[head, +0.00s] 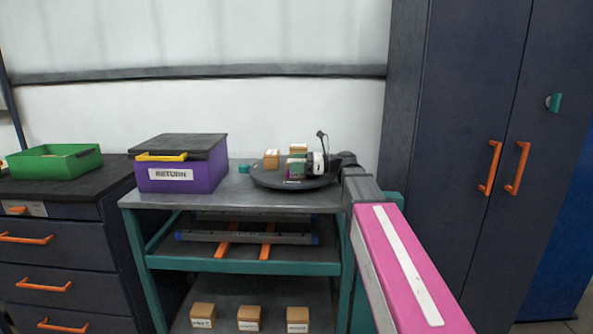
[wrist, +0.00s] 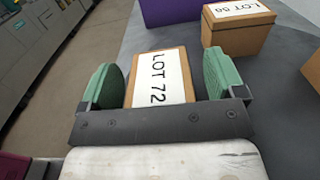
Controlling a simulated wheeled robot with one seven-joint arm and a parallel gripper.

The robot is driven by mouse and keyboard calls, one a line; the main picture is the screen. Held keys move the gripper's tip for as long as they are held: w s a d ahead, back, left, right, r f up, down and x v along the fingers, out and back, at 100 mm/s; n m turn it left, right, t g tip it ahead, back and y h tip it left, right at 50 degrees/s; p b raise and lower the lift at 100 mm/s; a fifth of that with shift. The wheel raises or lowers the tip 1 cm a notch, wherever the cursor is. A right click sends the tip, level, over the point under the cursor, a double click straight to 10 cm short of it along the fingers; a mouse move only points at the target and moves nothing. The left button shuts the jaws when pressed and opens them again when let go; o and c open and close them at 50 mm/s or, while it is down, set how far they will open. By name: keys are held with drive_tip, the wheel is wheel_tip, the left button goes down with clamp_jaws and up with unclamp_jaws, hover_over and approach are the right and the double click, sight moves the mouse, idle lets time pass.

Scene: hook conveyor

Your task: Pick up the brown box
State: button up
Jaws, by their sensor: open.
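A brown box with a white label reading LOT 72 (wrist: 142,62) lies between the two green fingers of my gripper (wrist: 160,80) in the wrist view. The fingers are apart, one on each side of it, with a visible gap at the left; contact is not clear. In the head view my gripper (head: 297,163) is low over the dark round turntable (head: 262,178) and mostly hides this box. Another brown box, labelled LOT 60 in the wrist view (wrist: 238,36), stands farther ahead to the right; it also shows in the head view (head: 271,160). A third brown box (head: 299,149) stands behind.
A purple crate marked RETURN (head: 190,178) with a dark lid stands left of the turntable. A small teal piece (head: 244,168) lies between them. Several brown boxes (head: 249,313) sit on the bottom shelf. A tall dark cabinet (head: 460,130) stands at the right.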

drive_tip(key=c, duration=1)
drive_tip(key=shift+c, duration=0.3)
drive_tip(key=shift+r, duration=0.15)
